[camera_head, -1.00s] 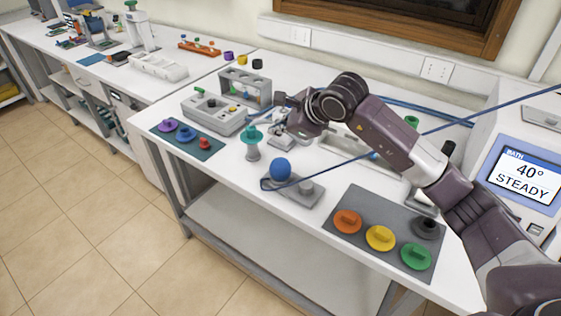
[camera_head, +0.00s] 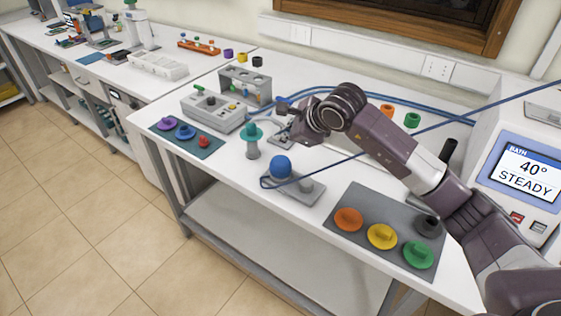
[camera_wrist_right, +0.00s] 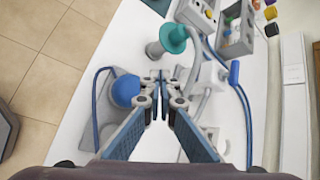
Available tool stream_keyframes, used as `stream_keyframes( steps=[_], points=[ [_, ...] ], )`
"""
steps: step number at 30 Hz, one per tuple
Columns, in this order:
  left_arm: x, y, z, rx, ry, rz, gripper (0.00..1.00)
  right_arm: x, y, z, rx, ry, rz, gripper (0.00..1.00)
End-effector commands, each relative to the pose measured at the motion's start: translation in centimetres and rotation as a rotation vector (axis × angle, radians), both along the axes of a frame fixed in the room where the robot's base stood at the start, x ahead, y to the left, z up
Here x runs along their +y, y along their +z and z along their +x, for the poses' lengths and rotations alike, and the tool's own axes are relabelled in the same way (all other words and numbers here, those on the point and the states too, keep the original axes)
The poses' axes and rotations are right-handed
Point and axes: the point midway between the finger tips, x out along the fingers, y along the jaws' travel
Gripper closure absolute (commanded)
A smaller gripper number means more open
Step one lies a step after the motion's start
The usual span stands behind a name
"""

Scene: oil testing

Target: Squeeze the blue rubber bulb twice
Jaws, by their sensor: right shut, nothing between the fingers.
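The blue rubber bulb (camera_head: 281,167) sits on a grey base plate (camera_head: 308,196) near the bench's front edge, with a blue tube beside it. In the right wrist view the bulb (camera_wrist_right: 125,90) is just left of the fingers. My right gripper (camera_head: 284,110) is behind the bulb in the head view, partly hidden by its own wrist. In the wrist view its fingertips (camera_wrist_right: 160,75) are together with nothing between them. A gap to the bulb cannot be judged exactly. My left gripper is not in view.
A teal-topped grey post (camera_head: 252,139) stands left of the bulb; it is close ahead of the fingertips in the wrist view (camera_wrist_right: 173,38). A mat (camera_head: 360,204) with coloured knobs lies to the right. A bath unit (camera_head: 520,205) stands at the far right.

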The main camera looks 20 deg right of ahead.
Motion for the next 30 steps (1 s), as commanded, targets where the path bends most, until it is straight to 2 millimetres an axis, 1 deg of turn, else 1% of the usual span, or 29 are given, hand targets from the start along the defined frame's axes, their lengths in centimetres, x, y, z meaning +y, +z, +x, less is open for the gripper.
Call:
stream_keyframes(
  steps=[1, 3, 4, 6, 9, 13, 30],
  points=[
    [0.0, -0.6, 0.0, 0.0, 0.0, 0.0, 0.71, 0.0, -1.2, 0.0, 0.002, -0.001, 0.0, 1.0],
    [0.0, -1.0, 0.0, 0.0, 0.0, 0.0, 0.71, 0.0, -2.3, -0.1, 0.003, 0.0, -0.001, 1.0],
    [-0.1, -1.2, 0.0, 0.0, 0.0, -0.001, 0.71, 0.0, -2.7, -0.1, 0.002, 0.001, 0.0, 1.0],
    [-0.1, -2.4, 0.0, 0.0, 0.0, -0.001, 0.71, 0.0, -3.8, 0.0, -0.002, 0.001, 0.0, 1.0],
    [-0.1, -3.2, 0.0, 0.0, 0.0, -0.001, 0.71, 0.0, -4.6, 0.0, -0.002, 0.001, 0.0, 1.0],
    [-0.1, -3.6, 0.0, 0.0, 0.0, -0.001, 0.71, 0.0, -5.0, 0.0, -0.002, -0.001, 0.0, 1.0],
    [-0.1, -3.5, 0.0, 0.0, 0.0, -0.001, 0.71, 0.0, -4.9, 0.0, -0.001, 0.0, 0.0, 1.0]
  ],
)
